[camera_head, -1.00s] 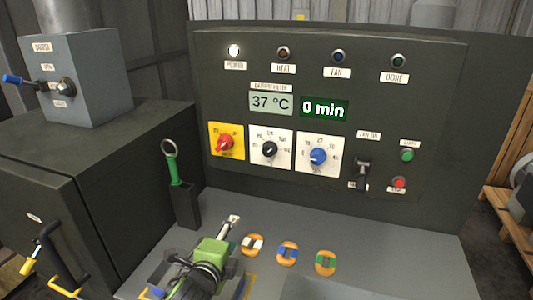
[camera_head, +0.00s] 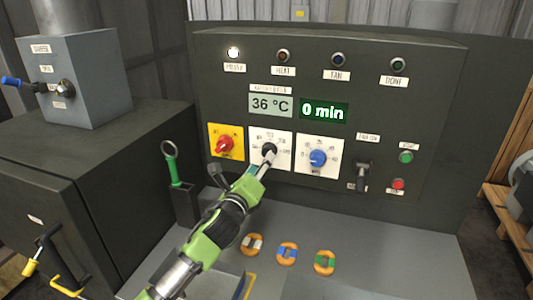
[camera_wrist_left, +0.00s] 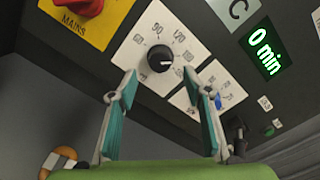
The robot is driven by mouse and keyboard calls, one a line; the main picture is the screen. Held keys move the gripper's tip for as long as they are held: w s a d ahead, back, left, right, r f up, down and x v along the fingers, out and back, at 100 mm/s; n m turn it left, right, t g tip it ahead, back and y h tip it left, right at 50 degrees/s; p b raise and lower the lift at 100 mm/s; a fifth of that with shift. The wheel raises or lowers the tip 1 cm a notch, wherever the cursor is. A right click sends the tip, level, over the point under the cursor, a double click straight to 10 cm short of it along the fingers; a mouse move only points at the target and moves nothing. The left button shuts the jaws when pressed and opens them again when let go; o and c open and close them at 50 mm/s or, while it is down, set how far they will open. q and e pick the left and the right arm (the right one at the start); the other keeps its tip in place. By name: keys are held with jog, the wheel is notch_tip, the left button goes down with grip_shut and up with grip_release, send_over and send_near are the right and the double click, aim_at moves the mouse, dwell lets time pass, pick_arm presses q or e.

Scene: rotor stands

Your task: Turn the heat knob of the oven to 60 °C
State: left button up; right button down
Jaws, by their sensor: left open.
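The black heat knob (camera_head: 269,149) sits on a white dial plate (camera_head: 256,160) in the middle of the oven panel's knob row. In the left wrist view the knob (camera_wrist_left: 161,58) is ahead of my fingers, with the numbers 90 and 120 readable around it. A small white mark shows on the knob's right side. My left gripper (camera_head: 266,164) reaches up to the knob from below left. In the wrist view the gripper (camera_wrist_left: 160,76) is open, its teal-padded fingers apart on either side below the knob; contact cannot be told. My right gripper is out of view.
A red mains knob (camera_head: 224,145) is left of the dial and a blue knob (camera_head: 318,158) right of it. The temperature display (camera_head: 270,104) reads 36 °C and the timer (camera_head: 324,110) 0 min. A green-handled tool (camera_head: 171,165) stands in a holder at left.

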pick_arm(q)
jog(key=x, duration=0.6)
jog(key=shift+p, duration=0.3)
jog(key=shift+c, duration=0.3)
jog(key=c, duration=1)
